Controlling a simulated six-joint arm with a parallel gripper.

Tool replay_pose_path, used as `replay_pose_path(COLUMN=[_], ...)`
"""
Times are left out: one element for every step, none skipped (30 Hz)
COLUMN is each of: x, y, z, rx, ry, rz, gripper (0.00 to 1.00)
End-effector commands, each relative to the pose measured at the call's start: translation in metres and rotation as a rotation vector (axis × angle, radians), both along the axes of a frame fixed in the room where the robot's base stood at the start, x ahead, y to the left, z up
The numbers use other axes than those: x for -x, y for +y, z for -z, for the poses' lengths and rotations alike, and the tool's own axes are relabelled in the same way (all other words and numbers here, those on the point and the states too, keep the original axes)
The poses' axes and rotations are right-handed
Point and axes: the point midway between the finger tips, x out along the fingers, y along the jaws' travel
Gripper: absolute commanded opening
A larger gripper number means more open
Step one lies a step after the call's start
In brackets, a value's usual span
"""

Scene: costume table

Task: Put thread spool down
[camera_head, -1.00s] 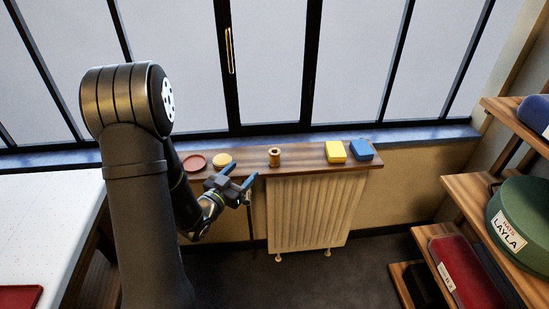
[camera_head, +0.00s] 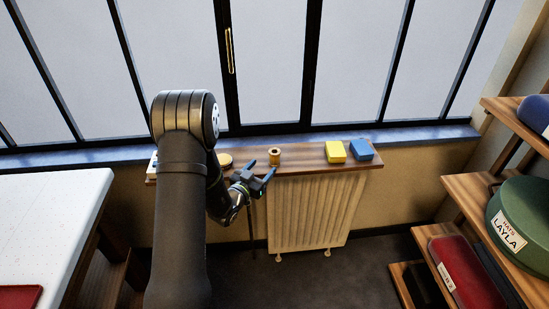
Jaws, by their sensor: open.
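The thread spool (camera_head: 275,156) stands upright on the wooden shelf (camera_head: 308,164) above the radiator, below the window. It is small and tan-brown. My gripper (camera_head: 262,169) is open, with its two blue-tipped fingers apart, in front of the shelf and just left of the spool. The spool looks clear of the fingers, with nothing between them. Whether a fingertip touches the shelf edge I cannot tell.
A round yellow item (camera_head: 225,159) lies partly behind my arm. The radiator (camera_head: 308,213) is below. Shelves with a green hat box (camera_head: 520,222) stand at right, a white table (camera_head: 50,215) at left.

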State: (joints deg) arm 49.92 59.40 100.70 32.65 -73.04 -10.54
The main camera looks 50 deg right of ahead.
Motion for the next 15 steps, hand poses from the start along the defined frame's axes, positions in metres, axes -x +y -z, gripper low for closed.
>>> replay_pose_path(x=[0.000, -0.001, -0.001, -0.002, -0.002, -0.002, -0.002, -0.002, -0.003, -0.003, -0.003, -0.003, -0.004, -0.005, -0.006], y=[-0.006, -0.009, -0.012, -0.013, -0.014, -0.016, -0.019, -0.022, -0.028, -0.032, -0.037, -0.044, -0.048, -0.052, -0.057], z=[0.000, 0.000, 0.000, 0.000, 0.000, 0.000, -0.001, -0.001, -0.002, -0.003, -0.003, -0.004, -0.004, -0.004, -0.003], rx=[0.001, 0.001, 0.001, 0.001, 0.000, 0.000, 0.000, 0.001, 0.003, 0.002, 0.002, 0.003, 0.002, 0.001, 0.001], ry=[0.000, 0.000, 0.000, 0.001, 0.001, 0.001, 0.001, 0.000, 0.000, 0.000, -0.001, -0.001, -0.001, -0.001, 0.000], rz=[0.001, 0.001, 0.001, 0.001, 0.001, 0.001, 0.001, 0.001, 0.002, 0.002, 0.002, 0.002, 0.002, 0.001, 0.001], gripper=[0.63, 0.63, 0.63, 0.63, 0.63, 0.63, 0.63, 0.63, 0.63, 0.63, 0.63, 0.63, 0.63, 0.63, 0.63])
